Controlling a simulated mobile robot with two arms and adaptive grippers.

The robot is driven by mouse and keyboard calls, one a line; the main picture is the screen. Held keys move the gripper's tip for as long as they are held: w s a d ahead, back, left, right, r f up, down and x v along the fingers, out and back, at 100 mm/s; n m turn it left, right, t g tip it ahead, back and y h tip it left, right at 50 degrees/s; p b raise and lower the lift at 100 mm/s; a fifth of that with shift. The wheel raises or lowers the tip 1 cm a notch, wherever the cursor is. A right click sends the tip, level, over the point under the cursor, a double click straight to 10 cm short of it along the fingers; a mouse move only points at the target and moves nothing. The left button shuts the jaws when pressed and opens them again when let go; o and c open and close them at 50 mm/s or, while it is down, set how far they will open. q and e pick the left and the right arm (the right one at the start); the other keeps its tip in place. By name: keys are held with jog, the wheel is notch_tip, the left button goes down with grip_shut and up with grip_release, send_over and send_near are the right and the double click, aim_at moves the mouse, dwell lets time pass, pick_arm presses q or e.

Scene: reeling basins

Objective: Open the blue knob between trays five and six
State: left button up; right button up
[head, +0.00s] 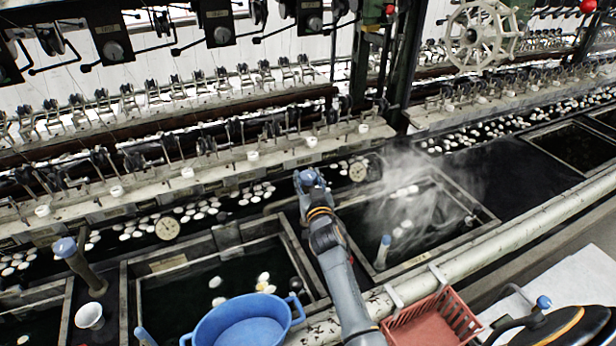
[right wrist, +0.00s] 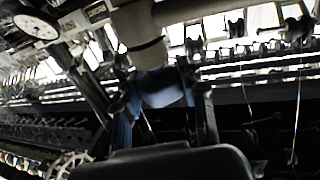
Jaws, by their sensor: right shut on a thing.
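My right gripper (head: 312,182) reaches over the basins, at the divider between the middle tray (head: 290,225) and the steaming tray (head: 455,185). It is shut on a blue knob (right wrist: 162,88), which shows between its two fingers in the right wrist view. In the head view the gripper largely hides this knob, so I cannot tell how far it is turned. A similar blue knob (head: 65,247) stands on a brass post farther left. I cannot read tray numbers. My left gripper is not in view.
A blue basin (head: 245,322) and a red basket (head: 435,322) stand at the front edge. A pale pipe (head: 520,230) runs along the front. Blue-topped handles (head: 384,250) stick up from the trays.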

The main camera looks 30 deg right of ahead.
jog(key=n+y+p, duration=0.1)
jog(key=y+p, duration=0.1)
jog(key=p, duration=0.1)
jog(key=shift+d+r+n, duration=0.15)
jog(key=shift+r+n, duration=0.15)
jog(key=shift+n, duration=0.1)
jog(key=n+y+p, duration=0.1)
jog(key=y, duration=0.2)
jog(key=shift+f+t, duration=0.1)
jog(key=shift+t, duration=0.2)
jog(key=shift+n+y+p, duration=0.35)
jog(key=shift+n+y, duration=0.25)
jog(key=shift+n, duration=0.1)
jog(key=n+y, duration=0.1)
jog(key=y, duration=0.2)
jog(key=shift+f+n+b, duration=0.25)
jog(key=shift+n+b, duration=0.1)
jog(key=shift+n, duration=0.05)
jog(key=shift+r+n+g+y+b, duration=0.1)
jog(key=shift+n+g+y+b, duration=0.45)
jog(key=shift+y, duration=0.55)
jog(key=shift+n, duration=0.25)
